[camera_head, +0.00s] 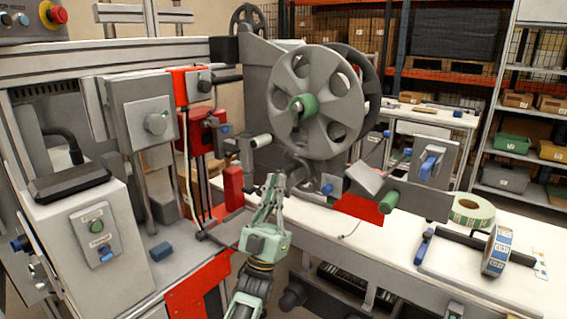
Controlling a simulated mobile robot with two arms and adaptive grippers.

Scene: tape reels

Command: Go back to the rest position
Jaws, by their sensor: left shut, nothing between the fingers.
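My left gripper (269,190) is in the lower middle of the head view, a pale green hand with its fingers pointing up and away. Its fingers are closed together with nothing visible between them. It is in front of the machine with the big grey reel (316,99), below and nearer than the reel. I cannot tell from this view whether it touches anything. My right gripper is not in view.
A green-white tape roll (472,210) and a blue-white tape roll (497,251) are on the white table (400,262) at the right. A control box (95,235) and red-framed machine parts stand at the left. Shelves with bins (512,143) are behind.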

